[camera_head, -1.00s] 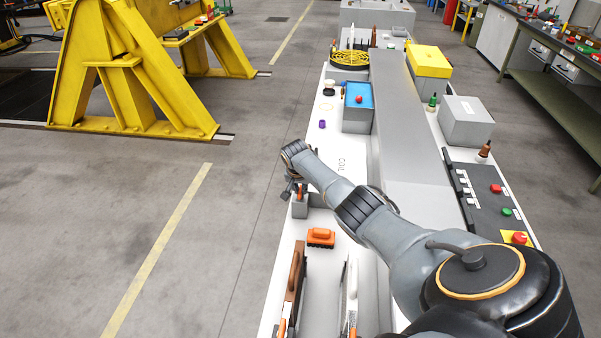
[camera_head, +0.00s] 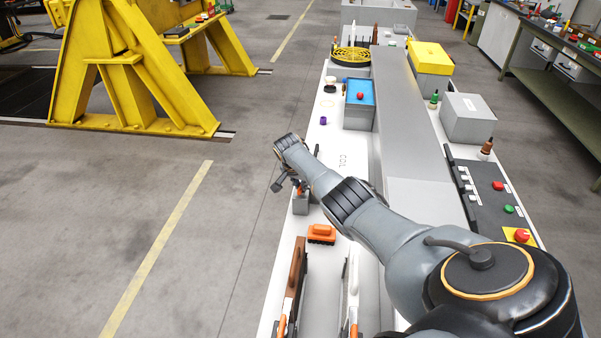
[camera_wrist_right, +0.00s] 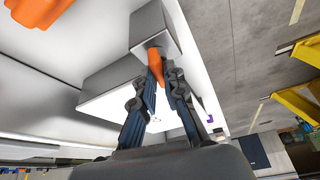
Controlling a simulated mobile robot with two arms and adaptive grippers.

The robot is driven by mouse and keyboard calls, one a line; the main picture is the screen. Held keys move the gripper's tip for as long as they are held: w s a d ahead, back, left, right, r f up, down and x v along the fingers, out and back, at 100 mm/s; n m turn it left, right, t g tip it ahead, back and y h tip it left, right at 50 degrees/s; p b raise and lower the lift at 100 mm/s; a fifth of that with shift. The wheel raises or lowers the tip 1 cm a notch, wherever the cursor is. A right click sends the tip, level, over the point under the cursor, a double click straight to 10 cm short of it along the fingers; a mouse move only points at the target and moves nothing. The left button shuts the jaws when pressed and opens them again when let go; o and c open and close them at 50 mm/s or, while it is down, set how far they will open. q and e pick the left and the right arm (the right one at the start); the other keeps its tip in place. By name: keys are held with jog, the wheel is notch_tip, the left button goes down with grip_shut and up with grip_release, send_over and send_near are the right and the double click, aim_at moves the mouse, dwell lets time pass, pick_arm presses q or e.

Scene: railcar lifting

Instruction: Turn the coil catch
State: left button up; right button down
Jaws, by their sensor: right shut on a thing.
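The coil catch shows in the right wrist view as a grey block (camera_wrist_right: 150,24) with a short orange lever (camera_wrist_right: 155,66). My right gripper (camera_wrist_right: 158,80) is shut on the orange lever, one dark finger on each side. In the head view the grey block (camera_head: 301,205) stands on the white bench's left edge, and my right gripper (camera_head: 297,187) is at its top, partly hidden by my wrist. My left gripper is not in view.
An orange brush (camera_head: 321,234) lies close to the block. The white bench (camera_head: 330,187) has "COIL" lettering beyond my wrist. A blue-topped box (camera_head: 358,118) and a purple piece (camera_head: 323,121) are farther back. Open floor (camera_head: 235,215) lies left.

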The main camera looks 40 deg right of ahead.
jog(key=c, duration=1.4)
grip_release()
jog(key=v, duration=1.2)
